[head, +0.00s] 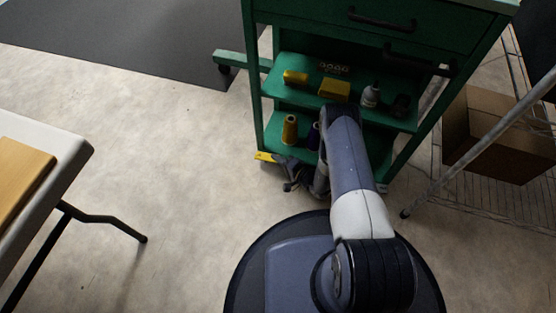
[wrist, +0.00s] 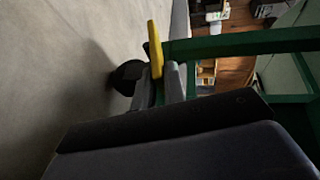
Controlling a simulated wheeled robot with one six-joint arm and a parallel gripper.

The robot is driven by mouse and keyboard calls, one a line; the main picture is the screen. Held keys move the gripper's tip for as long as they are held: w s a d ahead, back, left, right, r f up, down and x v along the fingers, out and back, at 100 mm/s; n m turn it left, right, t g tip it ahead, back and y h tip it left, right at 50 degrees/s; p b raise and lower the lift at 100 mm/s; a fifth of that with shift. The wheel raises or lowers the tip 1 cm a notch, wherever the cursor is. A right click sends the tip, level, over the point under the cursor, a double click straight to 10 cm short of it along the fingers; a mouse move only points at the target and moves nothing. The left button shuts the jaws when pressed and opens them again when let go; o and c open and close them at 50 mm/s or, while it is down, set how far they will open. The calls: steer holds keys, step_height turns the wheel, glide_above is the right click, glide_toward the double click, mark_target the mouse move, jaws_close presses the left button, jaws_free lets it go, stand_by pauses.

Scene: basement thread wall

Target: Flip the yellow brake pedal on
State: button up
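The yellow brake pedal (head: 265,157) juts out at the lower left corner of the green cart (head: 255,100), just above the floor. In the wrist view the yellow pedal (wrist: 154,42) stands out as a narrow upright strip beside the black caster wheel (wrist: 127,75). My gripper (head: 288,183) is low at this corner, just right of the pedal. In the wrist view my gripper (wrist: 158,82) has its two grey fingers apart, with the pedal's lower end seen between them. I cannot tell whether they touch it. My arm hides part of the cart's lower shelf.
The cart's shelves hold a yellow box (head: 334,89), a yellow spool (head: 290,129) and a small bottle (head: 370,95). A white table (head: 75,150) stands at the left. A cardboard box (head: 495,135) sits on a wire rack at the right. The floor left of the cart is clear.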

jaws_close()
steer(key=shift+f, duration=0.1)
steer(key=shift+d+f+m+t+y, duration=0.1)
steer(key=shift+f+m+t+y, duration=0.5)
steer(key=shift+y, duration=0.4)
steer(key=shift+r, duration=0.1)
steer(key=shift+o, duration=2.3)
jaws_free()
